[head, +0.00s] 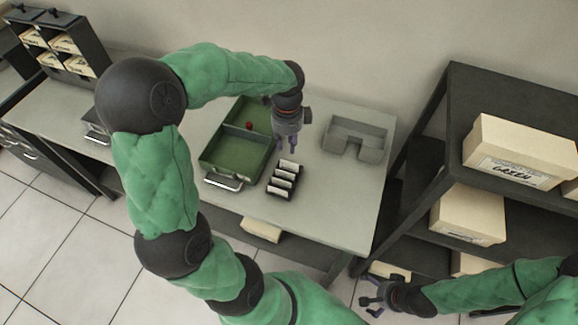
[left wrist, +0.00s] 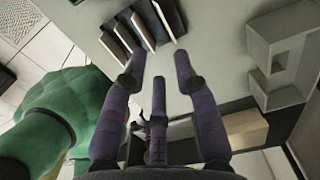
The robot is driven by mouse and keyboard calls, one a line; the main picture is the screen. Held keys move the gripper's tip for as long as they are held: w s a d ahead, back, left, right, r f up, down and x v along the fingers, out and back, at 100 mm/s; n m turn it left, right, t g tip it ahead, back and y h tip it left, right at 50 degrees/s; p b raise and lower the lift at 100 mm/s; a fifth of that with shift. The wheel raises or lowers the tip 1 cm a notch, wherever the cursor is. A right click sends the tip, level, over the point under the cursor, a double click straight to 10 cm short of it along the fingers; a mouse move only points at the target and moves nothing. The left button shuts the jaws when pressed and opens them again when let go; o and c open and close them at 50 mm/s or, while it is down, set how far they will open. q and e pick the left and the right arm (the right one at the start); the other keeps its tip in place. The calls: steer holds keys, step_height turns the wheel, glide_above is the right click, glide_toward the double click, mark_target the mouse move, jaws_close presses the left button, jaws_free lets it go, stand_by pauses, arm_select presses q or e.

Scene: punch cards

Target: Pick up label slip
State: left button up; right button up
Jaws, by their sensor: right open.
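The label slips (head: 287,165) look like white strips in a small black slotted rack (head: 281,181) on the grey table. In the left wrist view the rack (left wrist: 142,24) shows at the top, with pale slips standing in its slots; I cannot tell one slip from another. My left gripper (head: 287,147) is above the table just behind the rack, pointing down. In the left wrist view its fingers (left wrist: 160,68) are spread with nothing between them, apart from the rack. My right gripper (head: 375,298) is open and empty, low at the bottom right, away from the table.
A green tray (head: 232,158) with a handle and a small red item (head: 249,125) in it lies left of the rack. A grey open holder (head: 356,139) stands on the table's right. A dark shelf (head: 452,95) with cream boxes (head: 519,152) is at the right.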

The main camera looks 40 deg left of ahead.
stand_by(0.5)
arm_select(q)
steer(key=g+y+p, duration=0.4)
glide_toward(290, 167)
steer(key=a, duration=0.1)
steer(key=s+a+f, duration=0.1)
steer(key=shift+a+f+m+b, duration=0.1)
steer(key=shift+a+m+b, duration=0.2)
steer(key=shift+a+b, duration=0.1)
steer(key=shift+d+b+x, duration=0.2)
steer(key=shift+b+x, duration=0.1)
steer(key=shift+x, duration=1.05)
steer(key=shift+d+b+x, duration=0.25)
steer(key=shift+b+x, duration=0.05)
steer(key=shift+x, duration=1.05)
steer(key=shift+w+f, duration=0.1)
steer(key=shift+f, duration=0.05)
jaws_close()
